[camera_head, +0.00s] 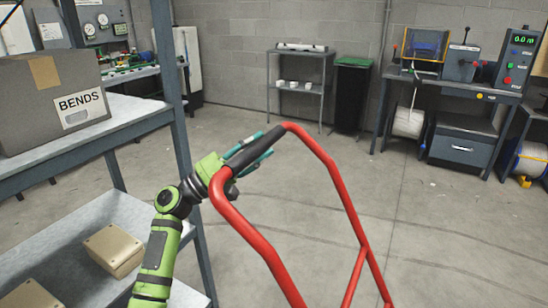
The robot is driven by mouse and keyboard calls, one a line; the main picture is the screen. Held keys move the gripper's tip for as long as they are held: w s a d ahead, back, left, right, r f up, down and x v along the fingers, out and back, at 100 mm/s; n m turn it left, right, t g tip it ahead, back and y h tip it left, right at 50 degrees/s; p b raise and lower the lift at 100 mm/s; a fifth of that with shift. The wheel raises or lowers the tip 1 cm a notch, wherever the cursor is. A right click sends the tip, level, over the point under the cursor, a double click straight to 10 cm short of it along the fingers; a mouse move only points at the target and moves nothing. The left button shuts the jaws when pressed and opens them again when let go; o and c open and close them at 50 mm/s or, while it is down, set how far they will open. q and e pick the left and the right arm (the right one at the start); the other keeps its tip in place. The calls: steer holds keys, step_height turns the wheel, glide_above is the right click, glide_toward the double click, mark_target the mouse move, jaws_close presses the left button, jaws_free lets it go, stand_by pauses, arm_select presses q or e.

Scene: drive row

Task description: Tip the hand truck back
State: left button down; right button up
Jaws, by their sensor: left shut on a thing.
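The hand truck shows as a red tubular frame (335,179) rising from the bottom middle of the head view. Its top bar carries a black grip sleeve (265,142). My left gripper (250,156), on a green and dark arm, is shut on the hand truck's handle at this sleeve, with teal fingers beside it. The frame leans in the picture, with its top towards the left. Its lower part, wheels and toe plate are out of view, so I cannot tell whether it stands flat or tipped. My right gripper is not in view.
A grey shelf rack (150,112) stands close at the left, with a box marked BENDS (45,98) and a tan box (115,250). A workbench (462,128) is at the back right. A dark bin (351,95) stands by the wall. The middle floor is clear.

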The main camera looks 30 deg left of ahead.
arm_select(q)
steer(key=shift+a+f+b, duration=0.5)
steer(key=shift+a+f, duration=0.15)
steer(key=shift+a, duration=0.05)
steer(key=shift+n+t, duration=0.3)
steer(key=shift+n, duration=0.1)
steer(key=a+b, duration=0.1)
steer(key=a+f+b, duration=0.2)
steer(key=shift+a+b, duration=0.3)
steer(key=shift+a, duration=0.1)
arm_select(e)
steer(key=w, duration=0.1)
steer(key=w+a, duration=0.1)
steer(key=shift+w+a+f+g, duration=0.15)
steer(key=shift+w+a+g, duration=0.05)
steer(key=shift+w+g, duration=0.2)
arm_select(q)
steer(key=shift+a+f, duration=0.2)
steer(key=shift+a, duration=0.05)
steer(key=c, duration=0.6)
jaws_free()
steer(key=shift+a, duration=0.15)
steer(key=shift+c, duration=0.2)
steer(key=v, duration=1.2)
steer(key=shift+s+a, duration=0.15)
steer(key=shift+s, duration=0.05)
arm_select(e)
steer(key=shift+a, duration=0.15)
